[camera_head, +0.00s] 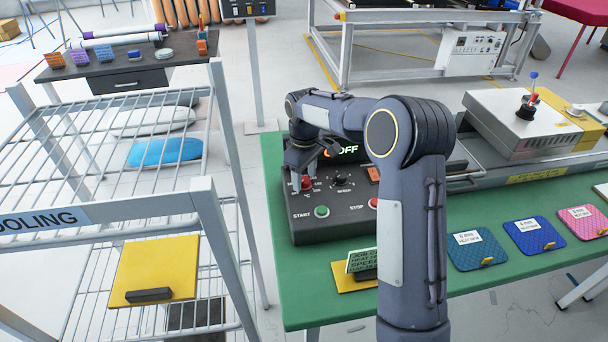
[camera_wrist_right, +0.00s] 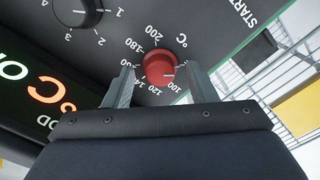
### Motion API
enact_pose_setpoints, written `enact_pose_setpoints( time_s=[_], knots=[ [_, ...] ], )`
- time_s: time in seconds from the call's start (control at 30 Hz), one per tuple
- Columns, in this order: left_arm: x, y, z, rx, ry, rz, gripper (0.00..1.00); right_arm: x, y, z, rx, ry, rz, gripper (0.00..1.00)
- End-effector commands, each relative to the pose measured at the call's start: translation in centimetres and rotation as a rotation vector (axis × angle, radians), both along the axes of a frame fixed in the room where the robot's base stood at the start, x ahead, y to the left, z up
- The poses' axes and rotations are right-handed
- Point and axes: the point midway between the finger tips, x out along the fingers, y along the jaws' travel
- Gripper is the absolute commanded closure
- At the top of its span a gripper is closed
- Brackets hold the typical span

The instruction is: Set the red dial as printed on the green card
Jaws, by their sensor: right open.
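The red dial (camera_wrist_right: 158,66) sits on the dark control panel (camera_head: 330,222), with a °C scale printed around it from 100 to 200. Its pale mark seems to point near the 100 end. My right gripper (camera_wrist_right: 158,84) is open, with one finger on each side of the dial; I cannot tell whether they touch it. In the head view the right gripper (camera_head: 301,184) is over the panel's left part and the dial (camera_head: 306,182) shows between its fingers. The green card (camera_head: 361,261) stands at the table's front, its text partly hidden by my right arm. My left gripper is not in view.
A black speed knob (camera_wrist_right: 78,12) is beside the dial. The panel has a green start button (camera_head: 321,211), a red stop button (camera_head: 374,203) and a display (camera_head: 346,150) reading OFF. Coloured mats (camera_head: 477,249) lie right on the green table (camera_head: 300,270). A wire rack (camera_head: 140,215) stands left.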

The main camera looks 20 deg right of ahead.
Motion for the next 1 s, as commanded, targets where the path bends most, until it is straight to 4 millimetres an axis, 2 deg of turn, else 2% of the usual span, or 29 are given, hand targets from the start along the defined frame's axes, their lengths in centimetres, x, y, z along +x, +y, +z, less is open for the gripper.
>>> enact_pose_setpoints(
  time_s=[0.23,0.6,1.0],
  knots=[
    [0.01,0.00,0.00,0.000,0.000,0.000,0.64,-0.01,0.00,-0.15,0.000,0.000,0.000,0.48],
    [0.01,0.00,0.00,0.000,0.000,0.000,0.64,0.00,0.01,-0.11,0.000,0.000,0.000,0.93],
    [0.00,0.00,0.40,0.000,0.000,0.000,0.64,0.02,0.03,0.00,0.000,0.000,-0.093,0.93]
  ],
)
